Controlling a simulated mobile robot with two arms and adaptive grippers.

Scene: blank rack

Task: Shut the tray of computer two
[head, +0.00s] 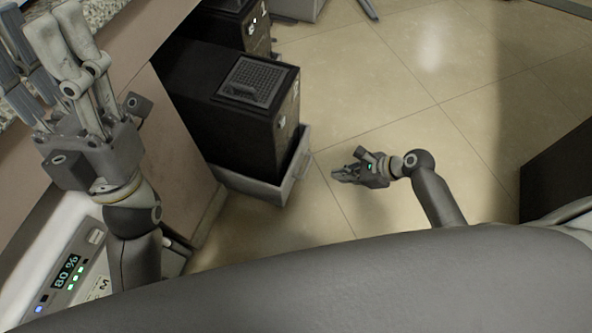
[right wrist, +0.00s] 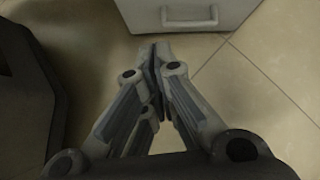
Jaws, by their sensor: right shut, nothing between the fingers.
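A black computer tower (head: 225,105) stands by the counter in the head view. I cannot read a number on its side label. A grey tray (head: 252,184) sticks out at its foot, with a handle on its front (head: 301,172). The tray front (right wrist: 155,14) and its handle (right wrist: 190,16) also show at the top of the right wrist view. My right gripper (head: 337,175) is shut and empty, low near the floor, pointing at the tray front with a small gap. My left gripper (head: 42,28) is raised over the counter, far from the tray; its opening is unclear.
Another dark tower (head: 225,28) stands behind, marked 1, with a grey tray (head: 298,8) near it. The counter side (head: 150,120) borders the left. A dark block (head: 560,175) stands at the right. Tiled floor (head: 400,80) is free between.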

